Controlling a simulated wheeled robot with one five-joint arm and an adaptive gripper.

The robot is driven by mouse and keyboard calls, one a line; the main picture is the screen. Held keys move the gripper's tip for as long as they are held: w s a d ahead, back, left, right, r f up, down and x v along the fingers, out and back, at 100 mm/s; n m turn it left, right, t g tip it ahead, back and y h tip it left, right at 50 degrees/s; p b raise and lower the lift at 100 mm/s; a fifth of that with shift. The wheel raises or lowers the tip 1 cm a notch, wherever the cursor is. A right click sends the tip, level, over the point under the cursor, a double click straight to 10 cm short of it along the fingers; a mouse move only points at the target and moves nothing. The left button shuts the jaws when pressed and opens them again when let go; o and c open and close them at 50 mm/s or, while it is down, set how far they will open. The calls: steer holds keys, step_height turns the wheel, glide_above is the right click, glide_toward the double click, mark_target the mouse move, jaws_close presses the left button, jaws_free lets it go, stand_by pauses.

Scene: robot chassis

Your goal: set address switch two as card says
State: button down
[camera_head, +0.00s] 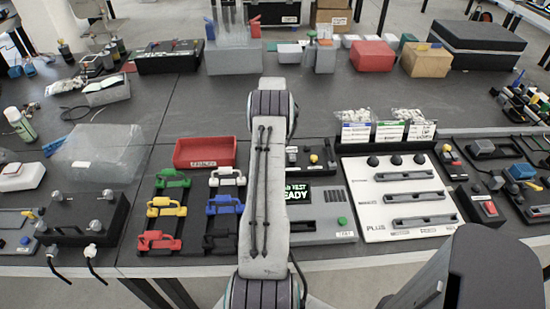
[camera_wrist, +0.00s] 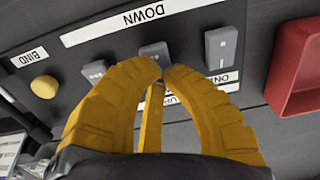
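A dark switch panel fills the wrist view, with three grey switches in a row: one at left (camera_wrist: 95,70), a middle switch (camera_wrist: 155,52) and one at right (camera_wrist: 222,45). Contact is unclear, and nothing is seen held. In the head view, my arm hides my gripper and much of the panel (camera_head: 322,166). I cannot make out a card with switch settings.
A yellow button (camera_wrist: 43,87) beside a BIND label and a red tray (camera_wrist: 297,75) flank the switches. A grey unit with a screen (camera_head: 325,215) and a white slotted panel (camera_head: 400,190) stand nearby. Colored clips (camera_head: 165,207) lie left of my arm.

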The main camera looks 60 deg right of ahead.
steer(key=shift+r+p, duration=1.65)
steer(key=shift+r, duration=1.7)
steer(key=shift+w, duration=0.1)
